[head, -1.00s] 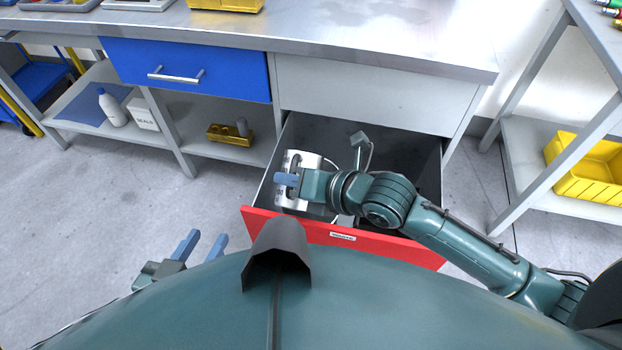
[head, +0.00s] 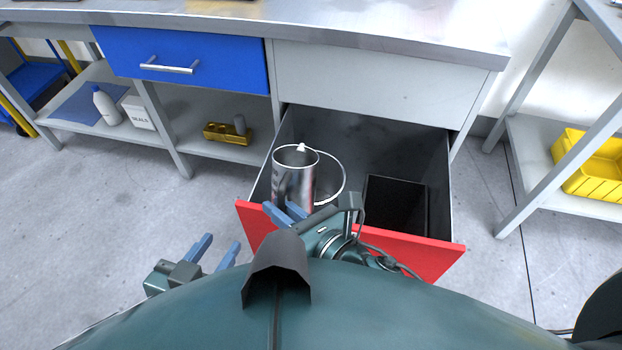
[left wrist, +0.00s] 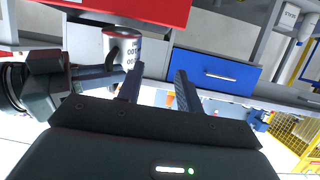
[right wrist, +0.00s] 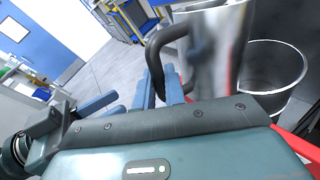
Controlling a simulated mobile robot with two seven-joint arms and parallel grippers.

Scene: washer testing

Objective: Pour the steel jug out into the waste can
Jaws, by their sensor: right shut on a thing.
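The steel jug (head: 293,182) is upright at the left part of the open red-fronted drawer, its open mouth and pale spout facing up. My right gripper (head: 285,212) is shut on the jug's black handle, seen in the right wrist view (right wrist: 160,88). A round metal can (right wrist: 268,84), apparently the waste can, sits in the drawer behind the jug, which partly hides it in the head view (head: 332,178). The jug is beside and in front of it. The jug's contents cannot be made out. My left gripper (head: 218,246) is open and empty, left of the drawer.
A black square bin (head: 397,205) stands in the drawer's right part. The drawer's red front (head: 425,255) is close to my body. A closed blue drawer (head: 185,65) and the steel worktop (head: 380,35) lie beyond. The floor at left is clear.

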